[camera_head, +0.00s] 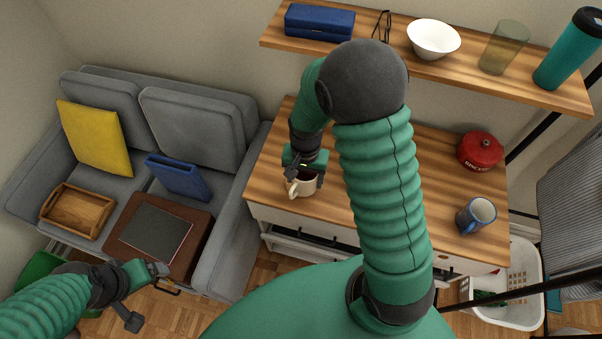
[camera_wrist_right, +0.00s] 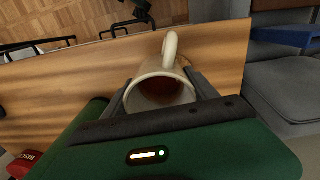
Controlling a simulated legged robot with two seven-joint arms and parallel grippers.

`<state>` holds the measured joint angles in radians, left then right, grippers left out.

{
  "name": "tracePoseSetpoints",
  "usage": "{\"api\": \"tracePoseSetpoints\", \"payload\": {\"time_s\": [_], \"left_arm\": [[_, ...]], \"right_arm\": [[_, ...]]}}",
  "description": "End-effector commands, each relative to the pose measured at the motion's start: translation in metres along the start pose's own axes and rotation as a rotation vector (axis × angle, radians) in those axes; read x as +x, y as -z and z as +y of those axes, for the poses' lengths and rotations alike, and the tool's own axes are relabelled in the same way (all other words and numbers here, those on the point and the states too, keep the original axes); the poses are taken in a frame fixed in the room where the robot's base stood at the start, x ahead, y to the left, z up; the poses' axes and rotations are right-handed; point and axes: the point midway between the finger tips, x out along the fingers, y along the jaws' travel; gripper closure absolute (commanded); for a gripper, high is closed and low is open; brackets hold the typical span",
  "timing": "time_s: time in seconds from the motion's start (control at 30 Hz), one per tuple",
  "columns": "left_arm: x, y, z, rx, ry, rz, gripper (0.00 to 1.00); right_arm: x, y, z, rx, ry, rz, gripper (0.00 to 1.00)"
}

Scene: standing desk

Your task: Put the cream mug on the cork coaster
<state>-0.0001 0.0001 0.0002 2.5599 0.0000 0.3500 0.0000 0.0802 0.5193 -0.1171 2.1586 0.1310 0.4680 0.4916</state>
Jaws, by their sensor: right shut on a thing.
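The cream mug (camera_head: 301,187) is at the left front part of the wooden desk top. It looks upright, with its handle towards the front edge. My right gripper (camera_head: 306,176) is shut on it. In the right wrist view the mug (camera_wrist_right: 160,88) sits between the two fingers, with something reddish-brown inside. A thin tan rounded edge, perhaps the cork coaster (camera_wrist_right: 184,61), shows beside the mug's handle; the rest is hidden. I cannot tell whether the mug touches it. My left gripper (camera_head: 146,292) is open and empty, low at the left, away from the desk.
A blue-grey mug (camera_head: 475,215) and a red tin (camera_head: 480,151) stand on the desk's right side. The shelf (camera_head: 385,55) above holds a blue case, a white bowl, a glass and a teal tumbler. A grey sofa (camera_head: 190,120) is left. My right arm hides the desk's middle.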

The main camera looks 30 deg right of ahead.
Motion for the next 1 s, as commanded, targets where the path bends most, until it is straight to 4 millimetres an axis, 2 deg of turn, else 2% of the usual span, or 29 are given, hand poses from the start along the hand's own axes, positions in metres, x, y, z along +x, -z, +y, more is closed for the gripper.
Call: {"api": "tracePoseSetpoints", "payload": {"time_s": [0.1,0.2,0.43,0.7,0.73,0.9,1.0], "left_arm": [[-0.002,0.001,0.0,0.0,0.0,0.0,0.16],[-0.003,0.001,0.0,0.0,0.0,0.0,0.16],[-0.001,0.0,0.0,0.0,0.0,0.0,0.16],[-0.001,0.0,0.0,0.0,0.0,0.0,0.16],[-0.001,0.0,0.0,0.0,0.0,0.0,0.16],[-0.001,0.0,0.0,0.0,0.0,0.0,0.16],[-0.001,0.0,0.0,0.0,0.0,0.0,0.16]], "right_arm": [[0.002,0.02,-0.012,0.0,0.0,0.001,0.95],[0.004,0.027,-0.016,0.0,-0.001,-0.001,0.95],[0.036,0.027,-0.016,0.001,-0.001,-0.003,0.95],[0.038,0.027,-0.016,0.0,0.001,0.0,0.95],[0.039,0.027,-0.016,0.0,0.0,0.0,0.32],[0.039,0.027,-0.016,0.0,0.0,-0.001,0.11],[0.039,0.027,-0.016,0.0,0.0,-0.001,0.11]]}}
